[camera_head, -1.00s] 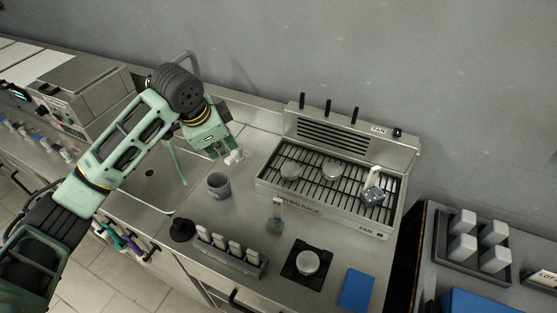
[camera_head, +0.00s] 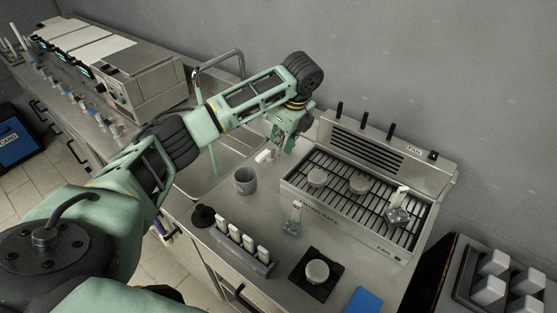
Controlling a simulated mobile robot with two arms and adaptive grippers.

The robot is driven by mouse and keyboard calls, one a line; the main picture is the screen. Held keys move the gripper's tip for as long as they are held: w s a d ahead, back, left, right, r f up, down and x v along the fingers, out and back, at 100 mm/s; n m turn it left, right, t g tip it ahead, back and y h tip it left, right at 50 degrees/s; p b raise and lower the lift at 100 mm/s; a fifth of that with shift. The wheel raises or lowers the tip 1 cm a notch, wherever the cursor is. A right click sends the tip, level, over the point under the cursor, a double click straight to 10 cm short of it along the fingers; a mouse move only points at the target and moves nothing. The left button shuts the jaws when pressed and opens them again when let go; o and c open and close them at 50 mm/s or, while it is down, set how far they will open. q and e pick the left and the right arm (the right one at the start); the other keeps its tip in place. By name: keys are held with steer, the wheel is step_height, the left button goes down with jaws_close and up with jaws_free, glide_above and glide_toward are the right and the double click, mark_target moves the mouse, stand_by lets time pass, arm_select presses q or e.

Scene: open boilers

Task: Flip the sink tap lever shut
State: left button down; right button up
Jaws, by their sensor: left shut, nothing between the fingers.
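The sink (camera_head: 199,180) lies in the counter left of centre, with a grey arched tap (camera_head: 220,56) at its back. A thin greenish streak (camera_head: 213,142) runs down into the basin below the tap; it looks like running water. A small white piece (camera_head: 264,156), apparently the tap lever, stands by the sink's right edge. My left gripper (camera_head: 287,147) is shut and empty, pointing down just right of the white piece. I cannot tell whether they touch. My arm hides part of the tap and the back of the sink. My right gripper is out of view.
A grey cup (camera_head: 245,181) stands just in front of the white piece. The drying rack (camera_head: 345,215) is close on the right. A holder with several white-topped items (camera_head: 243,250) and a black stand (camera_head: 315,274) are nearer the front edge.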

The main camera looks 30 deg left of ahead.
mark_target(265, 155)
arm_select(q)
steer(key=p+x, duration=0.2)
steer(key=x, duration=0.6)
steer(key=shift+s+f, duration=0.1)
steer(key=shift+f, duration=0.15)
steer(key=shift+a+f+p, duration=0.15)
steer(key=shift+f+p, duration=0.15)
steer(key=shift+f, duration=0.4)
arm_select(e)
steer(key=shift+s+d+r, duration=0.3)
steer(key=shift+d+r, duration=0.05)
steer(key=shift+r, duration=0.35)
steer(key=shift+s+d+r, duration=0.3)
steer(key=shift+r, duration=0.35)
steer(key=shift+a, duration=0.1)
